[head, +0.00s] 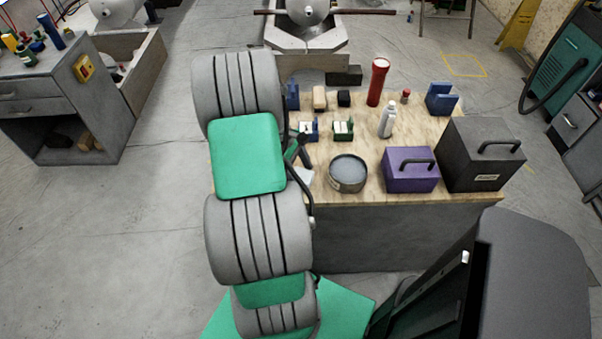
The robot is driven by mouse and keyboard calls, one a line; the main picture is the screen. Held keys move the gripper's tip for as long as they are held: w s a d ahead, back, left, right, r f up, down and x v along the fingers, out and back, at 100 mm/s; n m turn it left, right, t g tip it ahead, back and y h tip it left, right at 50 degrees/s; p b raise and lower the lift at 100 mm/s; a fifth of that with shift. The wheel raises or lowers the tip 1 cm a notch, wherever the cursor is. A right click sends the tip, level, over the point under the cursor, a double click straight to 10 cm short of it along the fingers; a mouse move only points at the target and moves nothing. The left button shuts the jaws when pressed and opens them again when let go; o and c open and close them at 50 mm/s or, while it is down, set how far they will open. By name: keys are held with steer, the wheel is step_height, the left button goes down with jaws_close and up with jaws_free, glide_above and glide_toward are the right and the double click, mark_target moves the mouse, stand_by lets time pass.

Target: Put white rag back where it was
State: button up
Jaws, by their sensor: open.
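A small flat white patch (304,177), which may be the white rag, lies on the wooden bench top just right of my arm. Its left part is hidden behind my arm, so I cannot tell its full shape. A narrow green and black piece (304,153) shows just above it. I cannot tell whether it is a tool or part of my wrist. My large grey and green arm covers the left part of the bench. I cannot make out my gripper's fingers; they seem hidden behind the arm.
On the bench (450,197) are a round grey tin (348,174), a purple box (410,170), a black box (484,155), a white bottle (387,121) and a red cylinder (377,82). Small blue and green holders stand behind the tin. Open floor lies left of the bench.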

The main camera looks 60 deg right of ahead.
steer(key=p+v, duration=0.1)
steer(key=v, duration=1.1)
steer(key=w+a+r+t+h, duration=0.25)
steer(key=w+a+r, duration=0.35)
steer(key=w+a, duration=0.6)
steer(key=a+r+t+y, duration=0.1)
steer(key=a+t, duration=0.1)
steer(key=a, duration=1)
steer(key=s+a+r+t+y, duration=0.1)
steer(key=a+t+y, duration=0.1)
steer(key=a, duration=1.1)
steer(key=shift+s+a+m+t, duration=0.25)
steer(key=shift+s+m+t, duration=0.05)
steer(key=shift+t, duration=0.35)
steer(key=shift+r, duration=0.1)
